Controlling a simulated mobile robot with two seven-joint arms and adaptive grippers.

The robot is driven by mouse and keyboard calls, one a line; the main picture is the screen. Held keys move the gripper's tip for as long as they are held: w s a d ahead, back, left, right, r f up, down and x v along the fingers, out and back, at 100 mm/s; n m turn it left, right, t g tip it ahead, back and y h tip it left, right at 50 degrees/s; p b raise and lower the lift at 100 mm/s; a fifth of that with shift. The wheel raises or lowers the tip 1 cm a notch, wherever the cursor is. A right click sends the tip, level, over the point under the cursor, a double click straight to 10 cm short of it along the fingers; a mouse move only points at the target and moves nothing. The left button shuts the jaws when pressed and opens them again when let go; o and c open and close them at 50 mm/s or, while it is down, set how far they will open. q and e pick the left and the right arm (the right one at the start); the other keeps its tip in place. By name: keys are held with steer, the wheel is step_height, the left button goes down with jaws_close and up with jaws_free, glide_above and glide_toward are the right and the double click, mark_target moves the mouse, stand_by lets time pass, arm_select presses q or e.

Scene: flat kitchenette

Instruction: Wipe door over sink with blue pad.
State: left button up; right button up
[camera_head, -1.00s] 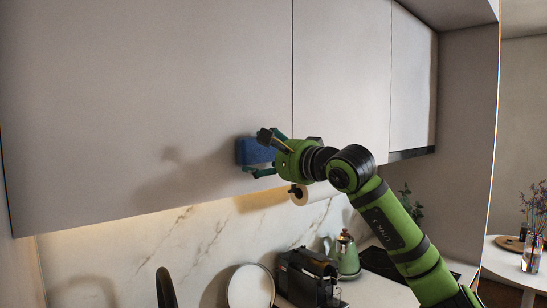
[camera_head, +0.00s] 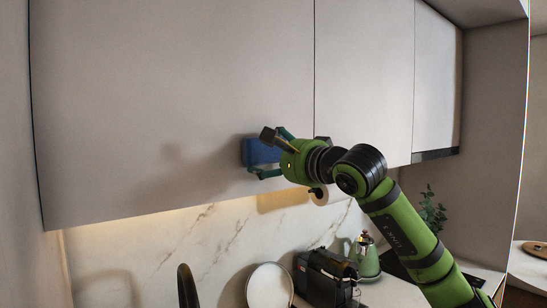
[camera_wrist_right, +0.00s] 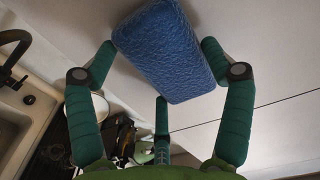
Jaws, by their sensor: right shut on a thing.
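The blue pad (camera_head: 259,152) is a thick rectangular block at the lower right part of the large pale cabinet door (camera_head: 160,90). My right gripper (camera_head: 268,154) is shut on the pad. In the right wrist view the pad (camera_wrist_right: 168,50) lies between the green fingers (camera_wrist_right: 158,62), its textured face toward the camera. The pad appears to be against the door, but the contact face is hidden. The sink (camera_wrist_right: 25,100) and dark tap (camera_wrist_right: 14,40) show at the left of the wrist view. My left gripper is not in view.
More cabinet doors (camera_head: 365,75) continue to the right past a thin seam. A white plate (camera_head: 269,288), black coffee machine (camera_head: 325,280) and green kettle (camera_head: 366,258) stand below. The door left of the pad is clear.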

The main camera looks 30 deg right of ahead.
steer(key=shift+s+f+b, duration=0.1)
steer(key=shift+s+b, duration=0.3)
steer(key=shift+s, duration=0.15)
steer(key=shift+s+d+b, duration=0.15)
steer(key=shift+s+b, duration=0.25)
steer(key=shift+s, duration=0.8)
steer(key=shift+s+d+b, duration=0.1)
steer(key=shift+s+b, duration=0.3)
steer(key=shift+s, duration=0.75)
steer(key=shift+s, duration=0.15)
steer(key=s+b, duration=0.1)
steer(key=s, duration=0.1)
steer(key=shift+s+d, duration=0.15)
steer(key=shift+s, duration=0.25)
steer(key=shift+w, duration=0.1)
